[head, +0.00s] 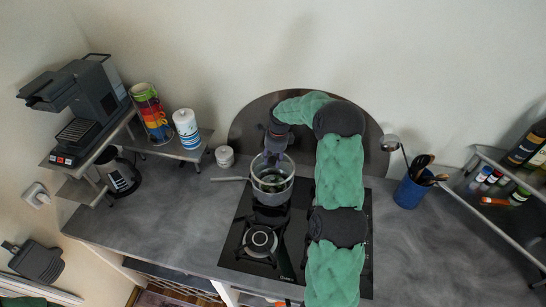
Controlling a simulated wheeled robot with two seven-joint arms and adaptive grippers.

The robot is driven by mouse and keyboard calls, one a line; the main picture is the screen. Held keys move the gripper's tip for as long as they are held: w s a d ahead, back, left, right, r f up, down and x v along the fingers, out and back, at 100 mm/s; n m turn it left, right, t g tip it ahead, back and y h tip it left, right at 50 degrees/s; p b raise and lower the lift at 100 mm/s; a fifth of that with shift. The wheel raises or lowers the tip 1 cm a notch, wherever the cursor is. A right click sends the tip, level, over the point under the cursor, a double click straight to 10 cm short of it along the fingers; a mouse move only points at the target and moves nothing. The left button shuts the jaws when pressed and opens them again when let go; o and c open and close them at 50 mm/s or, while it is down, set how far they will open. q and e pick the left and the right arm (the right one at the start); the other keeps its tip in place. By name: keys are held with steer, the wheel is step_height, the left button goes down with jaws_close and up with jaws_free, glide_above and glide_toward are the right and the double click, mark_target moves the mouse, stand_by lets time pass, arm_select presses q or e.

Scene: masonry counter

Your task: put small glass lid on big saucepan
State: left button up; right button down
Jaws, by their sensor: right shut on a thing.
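The big saucepan (272,199) is a metal pot on the rear left burner of the black hob, its handle pointing left. My right gripper (271,160) reaches down from above, over the back part of the pan opening. It is shut on what looks like the small glass lid (271,182), a clear round shape with a faint rim at the pan's mouth. The gripper partly hides the lid's knob. I cannot tell whether the lid touches the pan or hangs just above it. My left gripper is not in view.
The hob (285,245) has a bare burner in front of the pan. A white jar (225,156) stands left of the pan. A blue utensil holder (409,192) is to the right. A coffee machine (85,100) and stacked cups (151,113) stand on the left shelf.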

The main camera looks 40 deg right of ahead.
mark_target(273, 167)
steer(key=shift+f+b, duration=0.5)
steer(key=shift+f, duration=0.85)
steer(key=shift+f+b, duration=0.65)
steer(key=shift+f, duration=0.2)
steer(key=shift+f+b, duration=0.45)
steer(key=shift+f, duration=0.1)
steer(key=c, duration=0.7)
jaws_free()
steer(key=shift+r, duration=0.1)
steer(key=r, duration=0.8)
steer(key=s+d+r, duration=0.1)
steer(key=r, duration=0.2)
steer(key=shift+r, duration=0.4)
